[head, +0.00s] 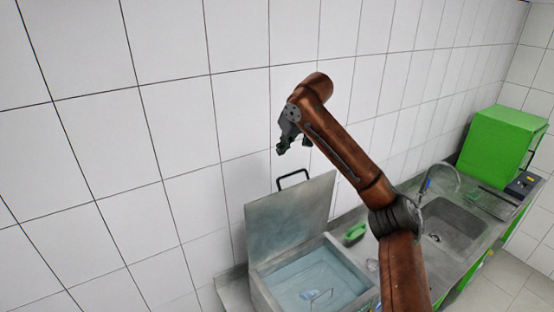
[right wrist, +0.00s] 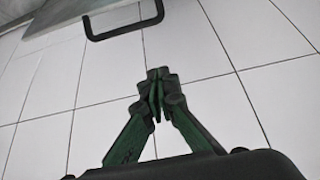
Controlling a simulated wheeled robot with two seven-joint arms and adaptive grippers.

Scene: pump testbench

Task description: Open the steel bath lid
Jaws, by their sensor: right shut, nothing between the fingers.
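The steel bath lid (head: 290,215) stands raised, tilted up at the back of the bath. Its black handle (head: 292,180) is at the lid's top edge; the handle also shows in the right wrist view (right wrist: 125,32) at the top. The steel bath (head: 345,293) is uncovered, with bluish water inside. My right gripper (head: 281,150) is above the lid's top edge, near the handle but apart from it. In the right wrist view its fingers (right wrist: 157,75) meet at the tips with nothing between them. My left gripper is not in view.
A wire-handled item (head: 318,298) is in the bath. A green object (head: 355,233) lies on the counter right of the bath. Further right are a sink (head: 450,222) with a faucet and a green box-shaped machine (head: 500,145). A white tiled wall stands close behind.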

